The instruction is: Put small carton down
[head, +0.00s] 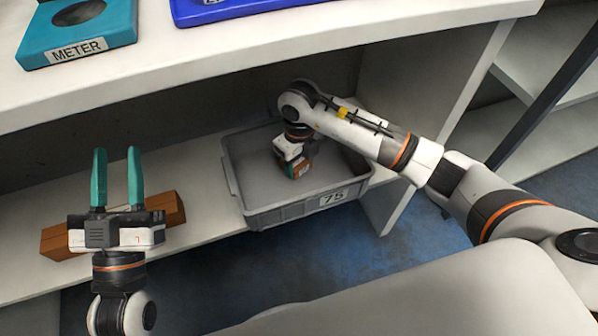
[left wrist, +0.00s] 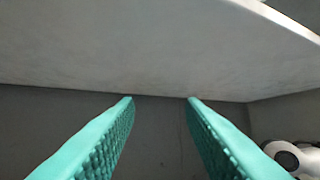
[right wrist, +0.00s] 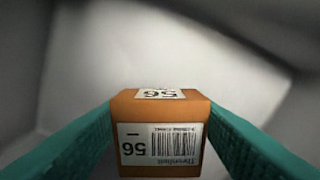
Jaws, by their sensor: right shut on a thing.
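The small carton (right wrist: 162,108) is orange-brown with white labels, a barcode and the number 56. In the right wrist view it sits between the two teal fingers of my right gripper (right wrist: 160,135), which is shut on it. In the head view the small carton (head: 297,170) is inside the grey bin labelled 75 (head: 262,215), below my right gripper (head: 292,160). I cannot tell whether it touches the bin floor. My left gripper (head: 118,165) is open and empty, with its teal fingers pointing away; they also show apart in the left wrist view (left wrist: 160,100).
The bin stands on the lower shelf (head: 215,215). A brown block (head: 172,206) lies on that shelf behind my left gripper. The upper shelf (head: 150,65) overhangs the bin and holds a teal METER holder (head: 78,28) and a blue tray (head: 240,8).

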